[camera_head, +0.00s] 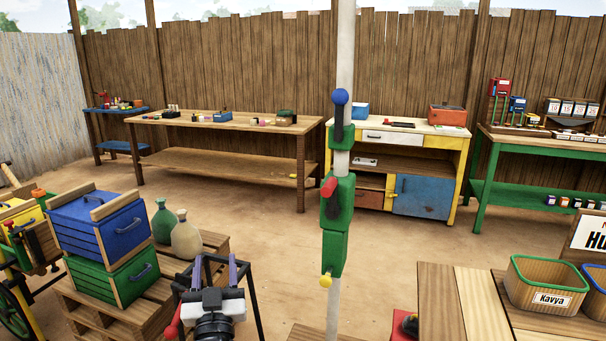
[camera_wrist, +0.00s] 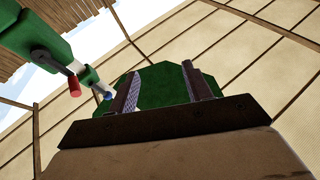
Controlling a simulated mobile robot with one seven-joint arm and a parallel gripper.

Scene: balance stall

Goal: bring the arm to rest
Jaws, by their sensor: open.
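My gripper (camera_head: 211,268) is low in the head view, left of the post, with its two purple-lined fingers pointing up and apart. It is open, and no thing shows held in it. In the wrist view my gripper (camera_wrist: 159,80) shows the same two fingers spread, with a dark green flat shape (camera_wrist: 160,82) behind them; I cannot tell what that is. The wrist camera looks up toward the roof. The rest of my arm is mostly out of view.
A white post (camera_head: 344,60) with green boxes (camera_head: 337,225) and coloured knobs stands right of my gripper. Left are a blue crate (camera_head: 97,222) on a green crate (camera_head: 115,275), two bottles (camera_head: 186,238) and a pallet (camera_head: 95,312). A slatted table (camera_head: 440,305) is at right. The middle floor is clear.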

